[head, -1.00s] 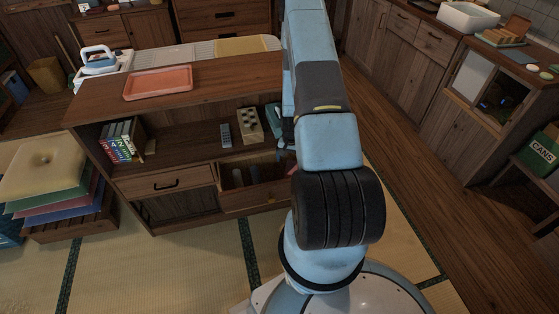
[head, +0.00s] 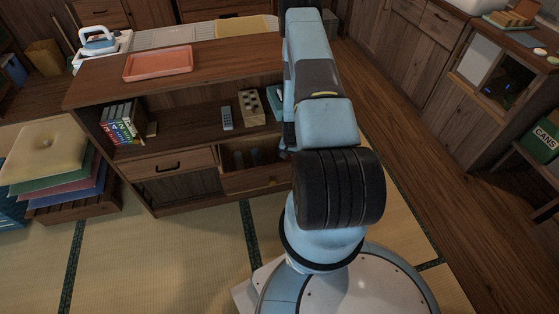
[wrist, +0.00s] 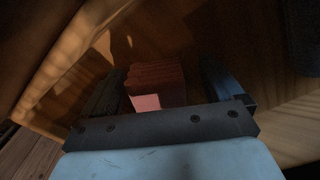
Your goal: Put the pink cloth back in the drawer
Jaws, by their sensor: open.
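A folded cloth (wrist: 155,82), dark red in shadow with a lit pink patch, shows in the wrist view. It lies between the two fingers of my gripper (wrist: 165,88), which stand apart on either side of it. Whether they touch it is too dark to tell. Wooden surfaces surround it; I cannot tell whether it is inside the drawer. In the head view, the open drawer (head: 252,182) sticks out of the low wooden cabinet, left of my arm. Dark upright shapes show inside it. My gripper and the cloth are hidden behind my arm there.
Books (head: 122,122), a remote (head: 227,118) and a block with round dots (head: 251,106) sit on the shelf. Stacked cushions (head: 50,160) stand left. Tatami in front is clear.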

